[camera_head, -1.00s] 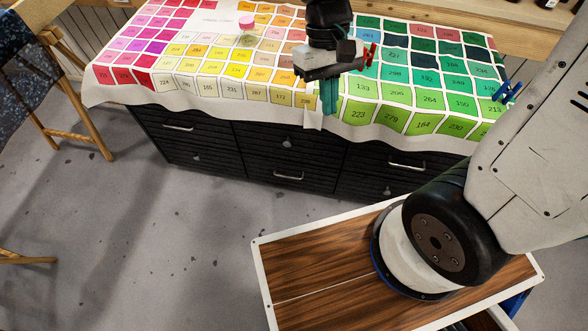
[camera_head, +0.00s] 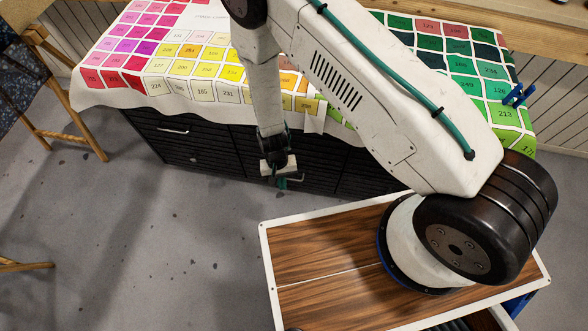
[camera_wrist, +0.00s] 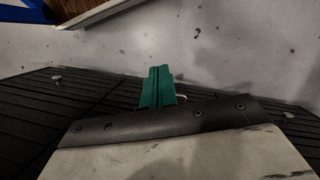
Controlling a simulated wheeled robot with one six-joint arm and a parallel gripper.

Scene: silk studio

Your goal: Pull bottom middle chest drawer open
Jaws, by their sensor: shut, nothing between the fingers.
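The black chest (camera_head: 215,148) stands under the cloth-covered top. Its bottom middle drawer (camera_head: 247,165) looks flush with the fronts beside it. My gripper (camera_head: 278,183) is in front of that drawer, fingers shut and empty. I cannot tell whether fingers and handle touch. My arm and gripper cover much of the middle column in the head view.
A colour-chart cloth (camera_head: 190,85) with numbered squares hangs over the chest's top edge. Grey floor (camera_head: 150,240) is clear in front.

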